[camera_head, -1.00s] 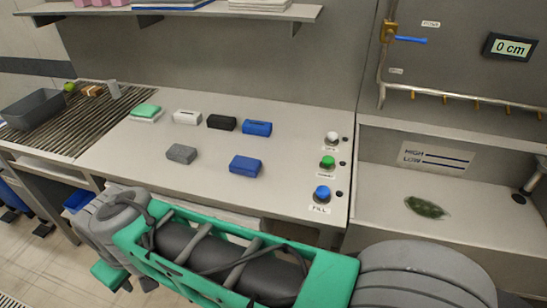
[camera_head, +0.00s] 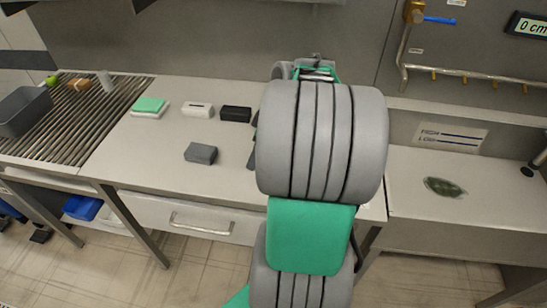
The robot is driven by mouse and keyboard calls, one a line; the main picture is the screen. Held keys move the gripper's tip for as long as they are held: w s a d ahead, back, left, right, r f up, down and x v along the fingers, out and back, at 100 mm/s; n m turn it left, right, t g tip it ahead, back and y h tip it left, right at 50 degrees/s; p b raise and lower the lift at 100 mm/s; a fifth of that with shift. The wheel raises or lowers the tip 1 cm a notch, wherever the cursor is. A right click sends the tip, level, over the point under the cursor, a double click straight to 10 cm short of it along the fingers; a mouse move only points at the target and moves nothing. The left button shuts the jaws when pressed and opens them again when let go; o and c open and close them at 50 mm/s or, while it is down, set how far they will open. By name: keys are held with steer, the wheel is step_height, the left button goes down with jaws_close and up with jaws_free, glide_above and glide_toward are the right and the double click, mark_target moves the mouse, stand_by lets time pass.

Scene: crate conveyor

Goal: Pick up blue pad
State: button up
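My raised arm stands in front of the right part of the counter (camera_head: 150,150) and covers most of the place where two blue blocks lay. A thin dark sliver (camera_head: 252,152) just left of my arm appears to be the edge of the front blue pad; its colour is hard to tell. Another sliver behind it (camera_head: 255,119) fits the rear blue block with a slot. A plain grey pad (camera_head: 201,154) lies to the left on the counter. My gripper's fingers are hidden behind my arm.
Slotted white (camera_head: 197,110) and black (camera_head: 236,114) blocks and a green pad on a white one (camera_head: 150,106) lie along the back. A slatted area with a grey bin (camera_head: 25,112) is at left.

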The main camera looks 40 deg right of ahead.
steer(key=shift+n, duration=0.5)
steer(key=d, duration=0.2)
steer(key=s+d, duration=0.1)
steer(key=d, duration=0.1)
steer(key=s+d, duration=0.1)
steer(key=d, duration=0.1)
steer(key=shift+s+d+f, duration=0.1)
steer(key=shift+s, duration=0.15)
steer(key=x, duration=0.4)
steer(key=p+x, duration=0.1)
steer(key=x, duration=0.2)
steer(key=shift+w+f, duration=0.3)
steer(key=shift+w, duration=0.05)
steer(key=c, duration=1.4)
steer(key=shift+r, duration=0.1)
